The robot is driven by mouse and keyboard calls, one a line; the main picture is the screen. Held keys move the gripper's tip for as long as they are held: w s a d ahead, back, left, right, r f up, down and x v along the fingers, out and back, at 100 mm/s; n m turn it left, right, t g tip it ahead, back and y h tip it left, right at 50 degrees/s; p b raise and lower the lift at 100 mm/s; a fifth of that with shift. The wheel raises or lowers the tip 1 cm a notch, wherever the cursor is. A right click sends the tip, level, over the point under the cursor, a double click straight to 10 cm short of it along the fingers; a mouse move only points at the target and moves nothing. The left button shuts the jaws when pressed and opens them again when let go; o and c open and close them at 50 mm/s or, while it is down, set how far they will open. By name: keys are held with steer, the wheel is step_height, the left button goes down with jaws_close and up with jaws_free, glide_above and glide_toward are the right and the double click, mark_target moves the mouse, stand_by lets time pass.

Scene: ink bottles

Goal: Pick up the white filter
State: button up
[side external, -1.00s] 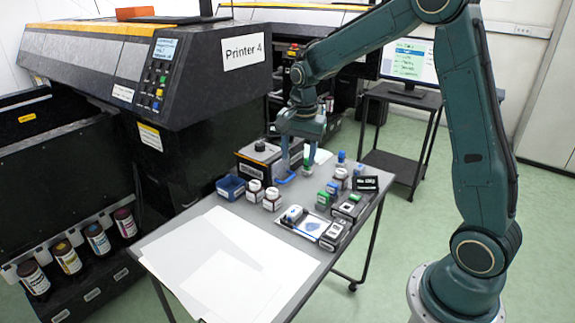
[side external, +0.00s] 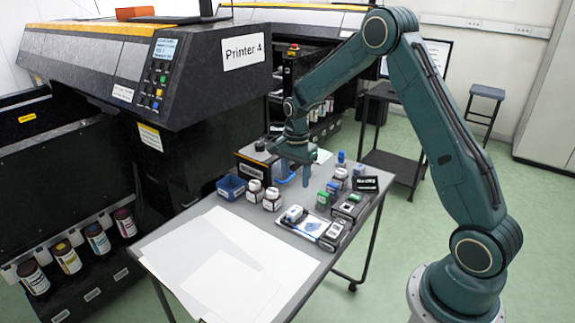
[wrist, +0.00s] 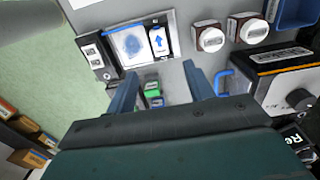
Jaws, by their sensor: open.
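A small white piece with a blue arrow (wrist: 158,41), which looks like the white filter, lies at one end of a pale tray with a blue patch (wrist: 130,47). In the side view the white piece (side external: 292,214) is at the tray's left end. My gripper (wrist: 160,88) is open and empty, its two fingers apart. In the wrist view the white piece is beyond the fingertips, toward the top of the picture. In the side view my gripper (side external: 297,176) is above the back part of the table, behind the tray.
Green- and blue-capped items (wrist: 152,92) show between the fingers. White-capped bottles (side external: 272,199), a blue bin (side external: 231,187) and a black box with a blue handle (wrist: 285,80) stand nearby. White sheets (side external: 225,265) cover the table's front.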

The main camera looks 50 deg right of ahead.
glide_above(295, 210)
step_height(295, 210, down, 6)
steer(key=shift+f, duration=0.25)
steer(key=shift+a+f, duration=0.1)
steer(key=shift+f, duration=2.5)
steer(key=c, duration=1.1)
